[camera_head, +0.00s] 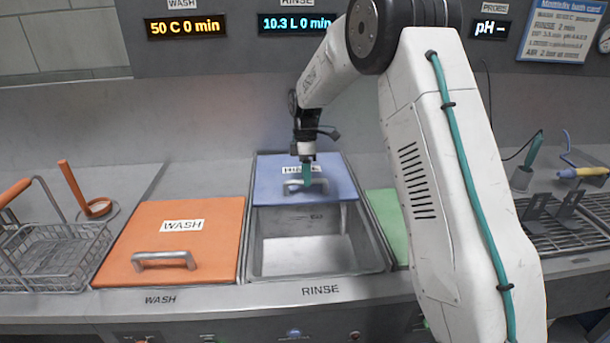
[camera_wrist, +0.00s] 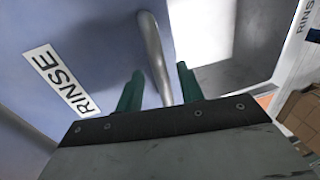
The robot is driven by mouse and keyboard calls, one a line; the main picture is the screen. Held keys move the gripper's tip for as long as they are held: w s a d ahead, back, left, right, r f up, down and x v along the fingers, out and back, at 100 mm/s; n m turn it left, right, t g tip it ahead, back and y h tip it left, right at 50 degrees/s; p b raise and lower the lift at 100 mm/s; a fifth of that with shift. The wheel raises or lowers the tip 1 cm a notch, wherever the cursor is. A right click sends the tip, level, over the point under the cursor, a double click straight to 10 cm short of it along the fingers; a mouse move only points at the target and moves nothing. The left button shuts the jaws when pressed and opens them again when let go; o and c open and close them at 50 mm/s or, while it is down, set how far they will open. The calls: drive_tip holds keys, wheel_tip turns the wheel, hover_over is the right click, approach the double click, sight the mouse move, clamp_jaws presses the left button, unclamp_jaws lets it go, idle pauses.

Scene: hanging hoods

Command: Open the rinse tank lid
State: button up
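The blue rinse tank lid (camera_head: 270,176), labelled RINSE, sits over the back part of the rinse tank (camera_head: 256,255). The front part of the tank is uncovered and its metal inside shows. The lid also fills the left of the wrist view (camera_wrist: 95,35). Its metal bar handle (camera_head: 293,188) is near the lid's front edge; it also shows in the wrist view (camera_wrist: 152,45). My gripper (camera_head: 307,180) is at the handle. In the wrist view, its green fingers (camera_wrist: 160,76) stand apart on either side of the bar, with gaps visible.
The orange wash lid (camera_head: 205,240) covers the tank on the left. A wire basket (camera_head: 50,258) and an orange-handled ladle (camera_head: 97,208) stand further left. A green lid (camera_head: 384,208) is partly hidden behind my arm. A rack (camera_head: 565,235) and hand tools (camera_head: 527,165) are at right.

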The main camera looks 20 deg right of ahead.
wheel_tip(320, 180, up, 8)
drive_tip(key=w, duration=0.1)
drive_tip(key=shift+w+d+f, duration=0.15)
drive_tip(key=shift+w+d, duration=0.1)
idle(0.4)
drive_tip(key=s+f+m, duration=0.2)
drive_tip(key=m, duration=0.1)
drive_tip(key=shift+s+a+f+m+g, duration=0.1)
drive_tip(key=shift+s+m+g, duration=0.1)
drive_tip(key=shift+m+g, duration=0.15)
drive_tip(key=s+a+r+m+t, duration=0.1)
drive_tip(key=s+r+m, duration=0.2)
drive_tip(key=s, duration=1.1)
drive_tip(key=s+a+r+m+t, duration=0.1)
drive_tip(key=s+a+r+m, duration=0.1)
drive_tip(key=s, duration=1.2)
drive_tip(key=s+a+r+m+t, duration=0.2)
drive_tip(key=s+r+m, duration=0.3)
drive_tip(key=s, duration=0.8)
drive_tip(key=shift+s+a+m+h, duration=0.15)
drive_tip(key=shift+s+m+h, duration=0.15)
drive_tip(key=shift+s+m, duration=0.1)
